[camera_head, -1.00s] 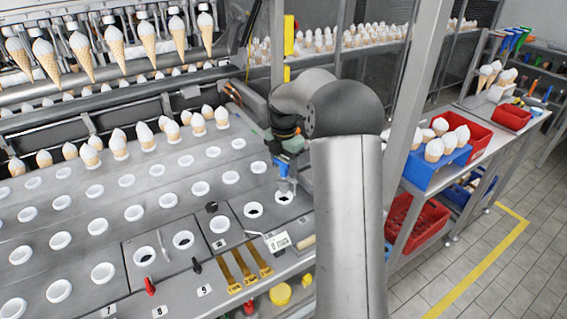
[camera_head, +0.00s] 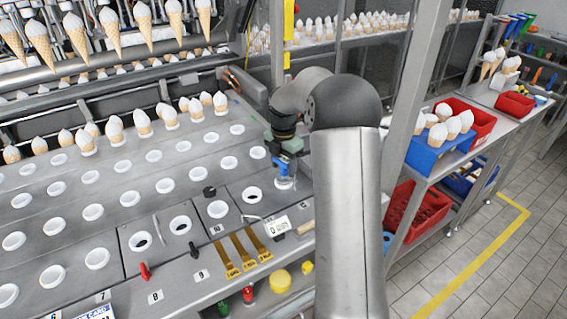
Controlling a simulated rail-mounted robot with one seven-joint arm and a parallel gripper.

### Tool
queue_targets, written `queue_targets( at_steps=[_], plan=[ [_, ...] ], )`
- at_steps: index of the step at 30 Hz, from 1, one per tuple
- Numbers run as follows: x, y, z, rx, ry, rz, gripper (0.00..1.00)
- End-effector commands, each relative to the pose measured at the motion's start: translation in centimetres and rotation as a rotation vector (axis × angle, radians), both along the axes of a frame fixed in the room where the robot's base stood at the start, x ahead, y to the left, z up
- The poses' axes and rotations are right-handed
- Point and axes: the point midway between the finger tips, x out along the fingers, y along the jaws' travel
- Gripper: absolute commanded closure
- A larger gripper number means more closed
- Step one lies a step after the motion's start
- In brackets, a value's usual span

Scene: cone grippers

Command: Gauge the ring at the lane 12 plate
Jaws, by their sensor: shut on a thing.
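My gripper (camera_head: 285,164) is at the right end of the steel plate deck (camera_head: 125,210), partly hidden by my own arm. It is shut on a blue tool (camera_head: 284,172), apparently a gauge, that points down. The tool's lower end is at a white ring (camera_head: 285,184), the rightmost of the front row. I cannot tell whether it is inside the ring or just above it. The lane number at this ring is not readable.
Red (camera_head: 146,270) and black knobs stand near the front edge. Cones (camera_head: 142,122) stand behind. A blue bin (camera_head: 430,155) is at right.

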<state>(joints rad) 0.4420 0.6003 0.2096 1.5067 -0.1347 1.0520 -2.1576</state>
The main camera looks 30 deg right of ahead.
Motion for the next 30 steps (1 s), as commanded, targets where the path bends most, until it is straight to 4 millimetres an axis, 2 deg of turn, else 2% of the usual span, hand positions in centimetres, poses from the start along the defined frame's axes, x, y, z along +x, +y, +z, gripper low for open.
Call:
queue_targets(
  at_steps=[12, 13, 15, 16, 25, 30],
  plan=[
    [0.0, 0.0, 0.0, -0.001, 0.000, 0.000, 0.83],
    [0.0, 0.0, 0.0, -0.001, -0.001, 0.000, 0.47],
    [0.0, 0.0, 0.0, -0.001, 0.000, 0.000, 0.27],
    [0.0, 0.0, 0.0, -0.001, 0.000, 0.000, 0.24],
    [0.0, 0.0, 0.1, 0.000, 0.000, 0.000, 0.24],
    [0.1, -0.1, 2.0, -0.002, -0.005, 0.000, 0.24]
  ],
)
